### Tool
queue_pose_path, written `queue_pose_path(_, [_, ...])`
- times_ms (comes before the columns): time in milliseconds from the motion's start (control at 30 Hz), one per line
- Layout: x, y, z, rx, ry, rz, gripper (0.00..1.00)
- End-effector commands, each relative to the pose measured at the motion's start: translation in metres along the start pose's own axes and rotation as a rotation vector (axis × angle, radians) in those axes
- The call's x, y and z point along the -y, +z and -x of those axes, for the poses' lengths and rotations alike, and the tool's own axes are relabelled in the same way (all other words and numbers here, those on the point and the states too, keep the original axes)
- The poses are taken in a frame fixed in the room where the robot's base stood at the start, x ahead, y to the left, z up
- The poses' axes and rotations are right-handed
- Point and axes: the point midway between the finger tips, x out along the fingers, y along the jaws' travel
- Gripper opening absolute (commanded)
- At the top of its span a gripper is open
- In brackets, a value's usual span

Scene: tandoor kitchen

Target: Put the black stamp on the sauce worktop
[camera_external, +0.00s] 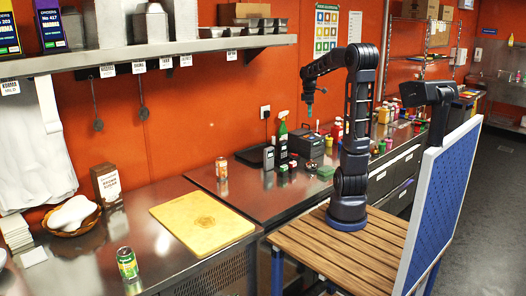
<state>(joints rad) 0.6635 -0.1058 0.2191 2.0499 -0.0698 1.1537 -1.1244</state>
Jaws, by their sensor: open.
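My gripper (309,112) hangs pointing down above the middle steel worktop (238,184), apart from everything on it, and nothing shows between its fingers. It is open. On that worktop below it are a dark upright block (268,158) and a few small dark-topped pieces (283,169) with red and green parts. The black stamp may be one of these; they are too small to tell. No label shows which surface is the sauce worktop. Several sauce-like bottles and jars (384,114) stand on the worktop farther right.
A yellow board (202,222) lies on the left worktop. A shelf (160,50) overhangs the left side.

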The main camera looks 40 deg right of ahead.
Motion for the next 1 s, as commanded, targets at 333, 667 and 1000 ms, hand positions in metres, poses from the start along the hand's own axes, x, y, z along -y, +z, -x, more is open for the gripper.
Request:
queue_pose_path(333, [0.124,-0.024,0.025,-0.105,0.11,-0.265,0.45])
queue_pose_path(667, [0.226,-0.014,0.019,-0.278,0.121,-0.522,0.45])
queue_pose_path(1000, [0.282,0.002,0.001,-0.408,0.059,-0.697,0.45])
